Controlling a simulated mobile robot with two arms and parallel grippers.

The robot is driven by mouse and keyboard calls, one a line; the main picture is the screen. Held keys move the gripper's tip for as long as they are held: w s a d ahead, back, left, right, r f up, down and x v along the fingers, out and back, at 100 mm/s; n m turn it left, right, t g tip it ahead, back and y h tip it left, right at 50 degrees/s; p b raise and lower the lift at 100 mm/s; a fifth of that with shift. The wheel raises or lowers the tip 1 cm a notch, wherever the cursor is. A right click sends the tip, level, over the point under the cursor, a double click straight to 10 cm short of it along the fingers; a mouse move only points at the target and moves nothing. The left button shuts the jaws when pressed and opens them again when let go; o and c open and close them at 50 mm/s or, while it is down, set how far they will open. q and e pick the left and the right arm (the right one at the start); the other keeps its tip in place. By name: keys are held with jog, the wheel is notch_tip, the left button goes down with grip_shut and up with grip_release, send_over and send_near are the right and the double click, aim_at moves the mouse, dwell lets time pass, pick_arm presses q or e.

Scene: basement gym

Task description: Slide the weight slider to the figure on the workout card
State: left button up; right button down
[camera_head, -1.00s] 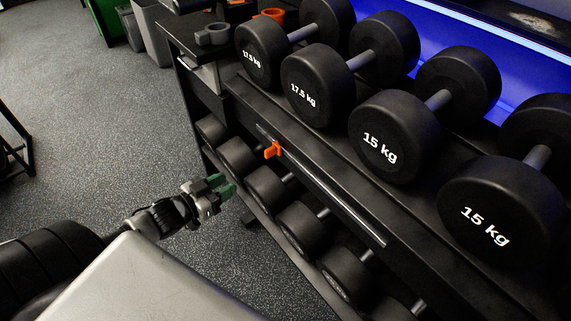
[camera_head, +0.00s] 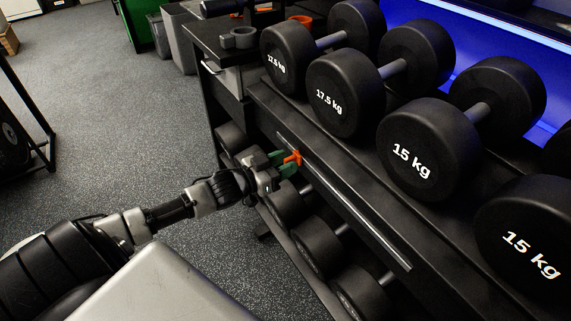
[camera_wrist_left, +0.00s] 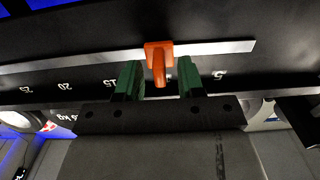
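The weight slider is an orange block with a tab (camera_head: 293,158) on a pale metal rail (camera_head: 350,217) along the rack's front. In the left wrist view the slider (camera_wrist_left: 158,62) stands between the printed figures 15 and 5, which appear upside down; any figure right at it is hidden. My left gripper (camera_head: 285,165) has green fingers and is at the slider. In the left wrist view its fingers (camera_wrist_left: 160,80) are apart on both sides of the tab, with gaps visible. I cannot make out a workout card. My right gripper is not in view.
The black rack carries large dumbbells marked 15 kg (camera_head: 412,160) and 17.5 kg (camera_head: 330,101) above the rail. More dumbbells (camera_head: 318,245) sit on the lower shelf, close to my left gripper. Speckled floor (camera_head: 110,150) at left is open.

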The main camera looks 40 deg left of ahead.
pick_arm(q)
jog(key=shift+w+d, duration=0.1)
jog(key=shift+w, duration=0.1)
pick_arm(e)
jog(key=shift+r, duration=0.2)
pick_arm(q)
grip_shut()
